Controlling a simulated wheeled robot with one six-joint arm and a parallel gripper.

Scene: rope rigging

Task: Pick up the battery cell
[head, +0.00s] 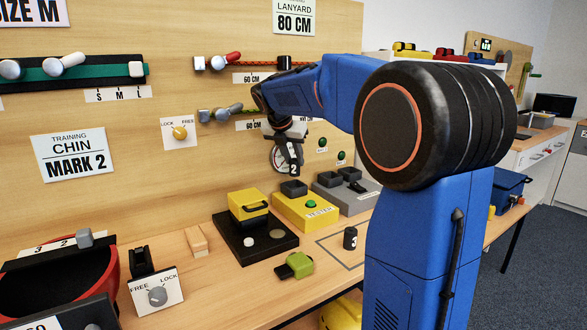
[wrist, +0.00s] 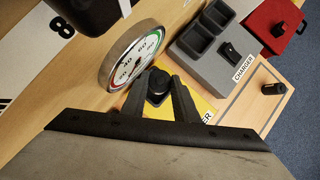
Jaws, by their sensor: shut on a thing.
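My gripper (head: 288,160) is in front of the wooden board, above the bench. It is shut on a black battery cell (head: 293,152) marked 2. In the wrist view the cell (wrist: 158,86) sits between the two dark fingers, seen from its end, with the yellow tester behind it. Another black cell (head: 350,240), marked 3, stands upright on the bench inside an outlined square; it also shows in the wrist view (wrist: 273,89). The grey charger (head: 367,197) stands at the back of the bench, and also shows in the wrist view (wrist: 197,62).
The yellow tester (head: 305,211) with a green button stands left of the charger. A round dial gauge (head: 279,161) is right behind my gripper. A black base with a yellow-topped block (head: 247,203) and a small green item (head: 294,266) are on the bench. Cords hang on the board above.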

